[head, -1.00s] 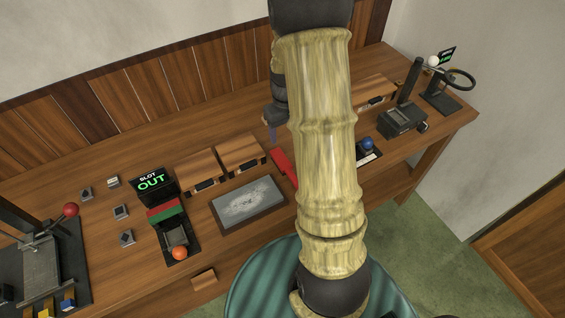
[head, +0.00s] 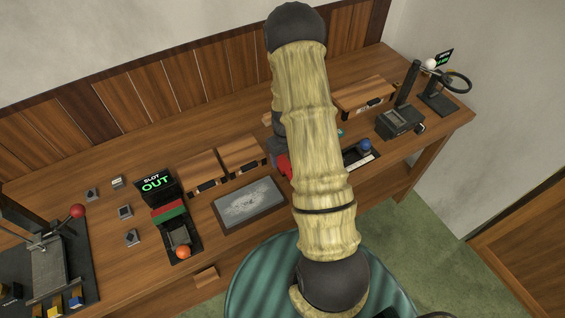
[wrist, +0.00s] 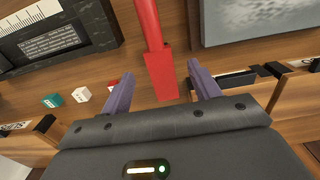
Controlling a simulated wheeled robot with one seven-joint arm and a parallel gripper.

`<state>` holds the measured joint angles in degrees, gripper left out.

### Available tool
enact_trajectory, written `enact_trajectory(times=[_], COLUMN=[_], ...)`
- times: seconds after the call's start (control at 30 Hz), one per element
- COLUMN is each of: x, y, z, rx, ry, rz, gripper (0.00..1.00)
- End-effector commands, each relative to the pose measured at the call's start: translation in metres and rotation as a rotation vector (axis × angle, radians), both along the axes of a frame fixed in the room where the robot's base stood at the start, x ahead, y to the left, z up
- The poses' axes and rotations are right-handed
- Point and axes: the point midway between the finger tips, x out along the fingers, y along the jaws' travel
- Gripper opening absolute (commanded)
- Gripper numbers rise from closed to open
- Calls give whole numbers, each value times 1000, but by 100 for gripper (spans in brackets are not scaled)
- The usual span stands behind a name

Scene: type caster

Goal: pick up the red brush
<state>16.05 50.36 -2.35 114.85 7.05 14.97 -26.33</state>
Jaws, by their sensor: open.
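The red brush (wrist: 160,68) lies on the wooden bench in the wrist view, its thin handle running to the top edge and its wide block end toward me. My gripper (wrist: 160,86) is open, with its two purple fingers on either side of the block end. I cannot tell whether the fingers touch it or how high they are above the bench. In the head view a bit of the red brush (head: 284,166) shows beside my arm, which hides the rest of it and most of the gripper.
The grey slab (head: 249,204) lies close beside the brush. Wooden boxes (head: 201,174) stand behind it. A white cube (wrist: 82,95) and a teal cube (wrist: 52,100) lie left of the fingers in the wrist view. A dark device with a ruler (wrist: 50,40) is at upper left.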

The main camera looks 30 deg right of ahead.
Motion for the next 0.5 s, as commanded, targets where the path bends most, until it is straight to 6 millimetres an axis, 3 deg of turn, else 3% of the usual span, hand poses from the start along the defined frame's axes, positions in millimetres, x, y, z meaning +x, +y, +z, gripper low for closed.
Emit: enact_trajectory(times=[0.5], x=[0], y=[0], z=[-9], rx=[0], ry=[1], rz=[-1], gripper=[62])
